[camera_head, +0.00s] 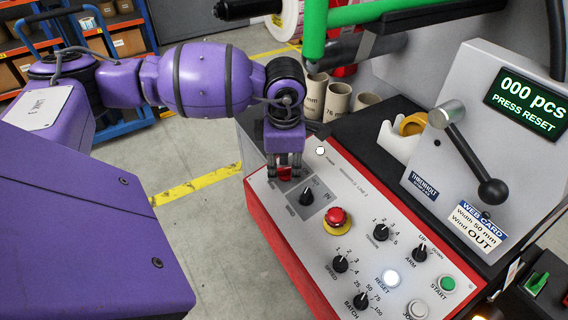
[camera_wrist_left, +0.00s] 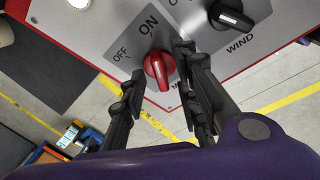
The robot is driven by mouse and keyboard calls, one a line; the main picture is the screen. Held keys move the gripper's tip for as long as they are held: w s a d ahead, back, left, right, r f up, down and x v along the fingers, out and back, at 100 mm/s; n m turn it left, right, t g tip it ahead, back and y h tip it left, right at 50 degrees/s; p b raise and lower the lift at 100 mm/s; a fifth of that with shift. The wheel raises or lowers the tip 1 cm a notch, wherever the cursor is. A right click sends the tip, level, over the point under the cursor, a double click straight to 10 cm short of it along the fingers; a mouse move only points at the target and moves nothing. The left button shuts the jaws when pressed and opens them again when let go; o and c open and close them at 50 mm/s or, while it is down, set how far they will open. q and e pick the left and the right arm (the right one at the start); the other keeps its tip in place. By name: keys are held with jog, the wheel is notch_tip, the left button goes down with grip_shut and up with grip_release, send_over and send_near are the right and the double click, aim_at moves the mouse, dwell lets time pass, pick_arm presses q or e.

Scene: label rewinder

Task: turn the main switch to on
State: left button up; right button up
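In the head view the red knob (camera_head: 285,173) shows between my left gripper's fingers. My left gripper (camera_head: 285,168) points down at it. In the left wrist view my left gripper (camera_wrist_left: 160,65) is open, with one finger on each side of the knob; I cannot tell whether either finger touches it. The knob's exact pointing is hard to read. My right gripper is not in view.
The black WIND knob (camera_head: 307,195) sits close beside the red one. A red emergency stop (camera_head: 337,217) and several dials share the panel (camera_head: 325,260). A lit display (camera_head: 522,102) and a black-knobbed lever (camera_head: 470,150) stand to the right. Cardboard cores (camera_head: 337,98) stand behind.

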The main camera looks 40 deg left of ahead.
aim_at(284, 178)
pick_arm(q)
notch_tip(284, 178, up, 8)
jog(key=shift+s+d+f, duration=0.25)
jog(key=shift+s+d, duration=0.1)
jog(key=shift+s, duration=0.1)
dwell(0.5)
